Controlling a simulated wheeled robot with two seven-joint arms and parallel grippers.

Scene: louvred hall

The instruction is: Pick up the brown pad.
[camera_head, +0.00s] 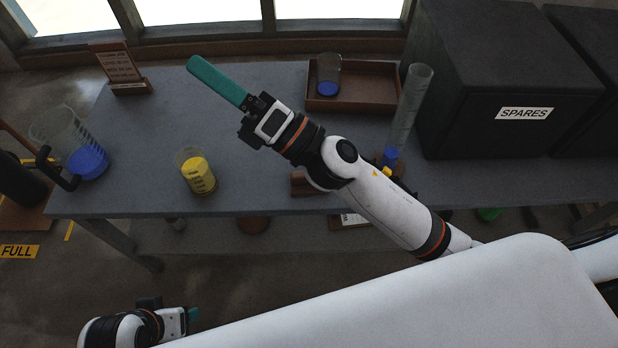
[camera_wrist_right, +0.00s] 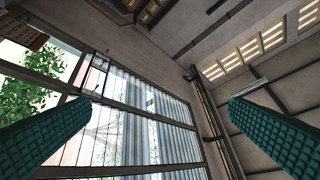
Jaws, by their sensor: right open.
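I cannot make out a brown pad for certain. A small brown block (camera_head: 300,184) sits at the table's front edge, partly hidden by my right arm. A dark reddish-brown round thing (camera_head: 253,225) lies below the table, partly hidden by its edge. My right gripper (camera_head: 196,65) is raised over the table's back left part, its teal fingers pointing to the upper left. In the right wrist view its fingers (camera_wrist_right: 160,103) are spread with nothing between them. My left gripper (camera_head: 193,315) is low at the bottom left, off the table; its jaw gap is not visible.
The grey table (camera_head: 240,115) holds a brown tray (camera_head: 380,97) with a blue-filled beaker, a yellow-filled beaker (camera_head: 198,178), a leaning clear cylinder (camera_head: 410,105), a blue-filled beaker (camera_head: 85,160), and a sign (camera_head: 118,65). A dark SPARES box (camera_head: 470,80) stands right.

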